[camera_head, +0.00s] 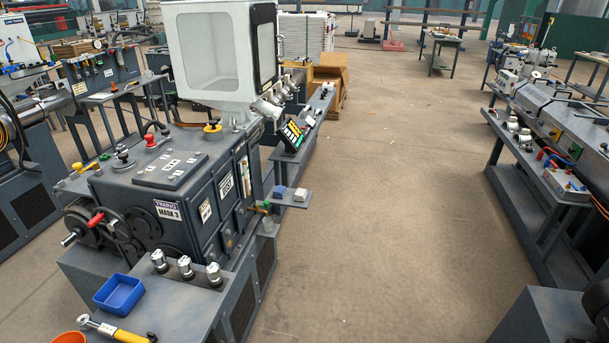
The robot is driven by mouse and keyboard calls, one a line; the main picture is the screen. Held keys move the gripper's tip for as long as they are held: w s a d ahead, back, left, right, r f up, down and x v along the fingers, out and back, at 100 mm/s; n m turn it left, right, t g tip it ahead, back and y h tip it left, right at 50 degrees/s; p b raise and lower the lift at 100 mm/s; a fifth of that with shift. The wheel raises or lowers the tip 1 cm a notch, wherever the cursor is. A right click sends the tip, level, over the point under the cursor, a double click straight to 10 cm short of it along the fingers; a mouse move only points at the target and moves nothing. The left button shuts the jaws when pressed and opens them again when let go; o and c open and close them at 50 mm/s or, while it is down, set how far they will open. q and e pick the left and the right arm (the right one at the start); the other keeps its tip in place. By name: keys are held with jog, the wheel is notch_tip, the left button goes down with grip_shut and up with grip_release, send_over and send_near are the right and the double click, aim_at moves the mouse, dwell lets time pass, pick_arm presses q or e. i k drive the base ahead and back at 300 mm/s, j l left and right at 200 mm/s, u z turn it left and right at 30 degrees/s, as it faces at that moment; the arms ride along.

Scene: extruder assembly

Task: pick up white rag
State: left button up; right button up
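A small white folded-looking item (302,195), possibly the white rag, lies on a small grey shelf (289,203) that juts from the right side of the extruder machine (190,190). It is too small to make out its cloth texture. A small blue item (279,191) lies beside it on the left. Neither of my grippers shows in the head view.
Open concrete floor (400,200) lies to the right of the shelf. Another machine line (555,175) stands at the far right.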

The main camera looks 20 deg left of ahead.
aim_at(301, 194)
jog(key=i+l+u, duration=0.1)
jog(key=i+u, duration=0.2)
jog(key=i, duration=1.2)
